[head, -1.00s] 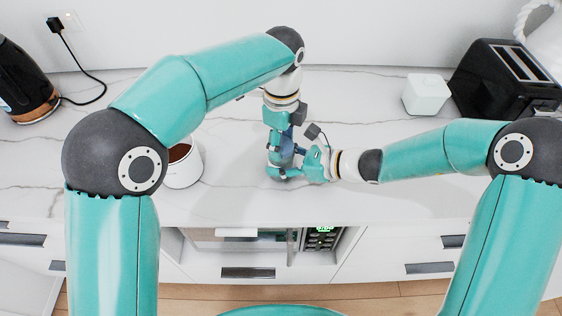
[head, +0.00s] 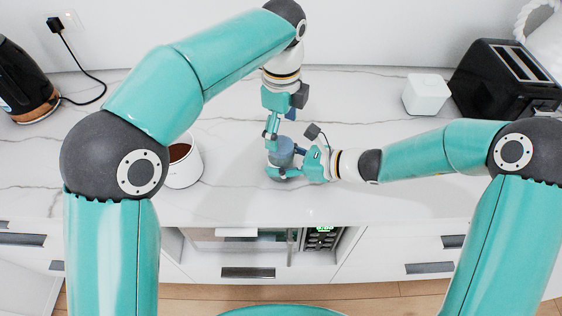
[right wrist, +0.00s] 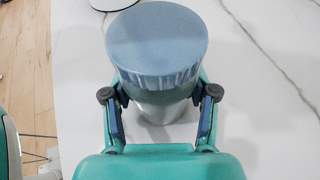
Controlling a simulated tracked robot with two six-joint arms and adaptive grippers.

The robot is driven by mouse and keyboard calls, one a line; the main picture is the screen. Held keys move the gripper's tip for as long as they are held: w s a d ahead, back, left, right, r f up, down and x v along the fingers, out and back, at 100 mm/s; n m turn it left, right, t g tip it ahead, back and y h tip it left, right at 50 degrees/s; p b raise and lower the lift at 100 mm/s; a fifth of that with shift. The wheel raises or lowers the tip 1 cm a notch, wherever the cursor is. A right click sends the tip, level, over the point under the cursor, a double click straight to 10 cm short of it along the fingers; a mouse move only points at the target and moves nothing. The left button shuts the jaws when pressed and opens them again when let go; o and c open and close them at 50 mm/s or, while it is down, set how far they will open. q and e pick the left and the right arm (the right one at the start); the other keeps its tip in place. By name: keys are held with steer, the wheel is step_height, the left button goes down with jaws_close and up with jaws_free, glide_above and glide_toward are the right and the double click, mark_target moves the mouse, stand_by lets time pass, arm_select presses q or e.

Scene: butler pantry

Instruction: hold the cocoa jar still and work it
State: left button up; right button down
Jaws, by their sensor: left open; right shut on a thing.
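The cocoa jar stands on the counter; its blue lid (head: 282,148) shows between my two grippers. In the right wrist view the round blue lid (right wrist: 157,42) sits on top of the pale jar body (right wrist: 160,105). My right gripper (head: 292,172) is shut on the jar from the right, with a finger on each side of the body below the lid (right wrist: 160,97). My left gripper (head: 279,134) is open and points down just above the lid. Its fingers partly cover each other, and I cannot tell whether they touch the lid.
A white container with brown inside (head: 186,165) stands left of the jar, partly behind my left arm. A white block (head: 427,94) and a black toaster (head: 505,78) are at the back right. A kettle (head: 25,85) is at far left. Counter in front is clear.

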arm_select(q)
step_height(320, 180, up, 8)
steer(key=shift+f, duration=0.15)
stand_by(0.3)
arm_select(e)
steer(key=shift+c, duration=1.2)
jaws_free()
steer(key=v, duration=1.1)
steer(key=shift+d, duration=0.15)
steer(key=shift+s+d+r, duration=0.1)
steer(key=shift+s+d, duration=0.1)
steer(key=shift+d, duration=0.05)
arm_select(q)
steer(key=shift+f, duration=0.1)
